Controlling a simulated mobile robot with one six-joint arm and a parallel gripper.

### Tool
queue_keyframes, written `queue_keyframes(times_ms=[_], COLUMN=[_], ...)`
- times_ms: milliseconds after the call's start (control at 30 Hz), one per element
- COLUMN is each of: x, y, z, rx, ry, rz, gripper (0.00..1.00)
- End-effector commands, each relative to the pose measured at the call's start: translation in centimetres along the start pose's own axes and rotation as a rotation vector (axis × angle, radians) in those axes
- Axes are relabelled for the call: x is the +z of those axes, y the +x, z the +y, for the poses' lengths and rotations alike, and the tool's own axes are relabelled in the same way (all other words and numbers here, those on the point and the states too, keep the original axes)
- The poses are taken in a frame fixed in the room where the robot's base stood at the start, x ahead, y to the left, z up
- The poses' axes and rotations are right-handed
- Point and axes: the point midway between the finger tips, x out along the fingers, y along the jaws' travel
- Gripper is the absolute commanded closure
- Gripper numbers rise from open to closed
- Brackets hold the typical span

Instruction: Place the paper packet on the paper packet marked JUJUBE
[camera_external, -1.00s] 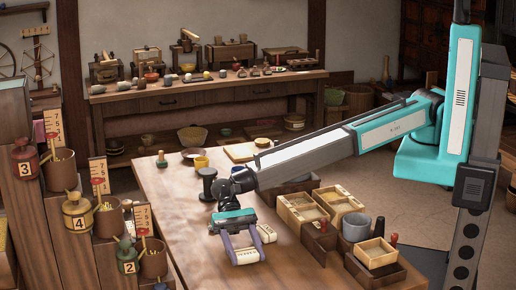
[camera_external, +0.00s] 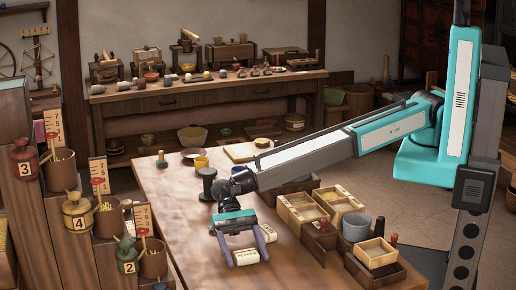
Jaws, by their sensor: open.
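My gripper (camera_external: 246,256) is open and points down over the near part of the wooden table, its two purple fingers set apart. A cream paper packet (camera_external: 245,258) with dark lettering lies low between the fingertips, with a gap or light contact that I cannot judge. The lettering is too small to read surely. A second pale packet (camera_external: 253,238) shows behind it, partly hidden by the right finger and the gripper body. I cannot tell whether one packet rests on the other, or which is marked JUJUBE.
Wooden boxes (camera_external: 296,209) and a grey cup (camera_external: 356,228) stand right of my gripper on the table (camera_external: 175,210). A dark spool (camera_external: 208,184) stands behind it. Stepped shelves with numbered jars (camera_external: 77,212) rise at left. The table's left part is clear.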

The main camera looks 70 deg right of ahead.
Motion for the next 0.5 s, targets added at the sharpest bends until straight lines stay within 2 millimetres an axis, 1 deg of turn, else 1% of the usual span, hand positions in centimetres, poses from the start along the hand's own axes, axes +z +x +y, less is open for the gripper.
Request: queue_keyframes(times_ms=[300,500], x=[0.2,0.0], y=[-3.7,-4.9], z=[0.0,0.0], rx=[-0.001,-0.001], ry=[0.001,0.000], rz=[0.000,0.000], gripper=[0.27,0.27])
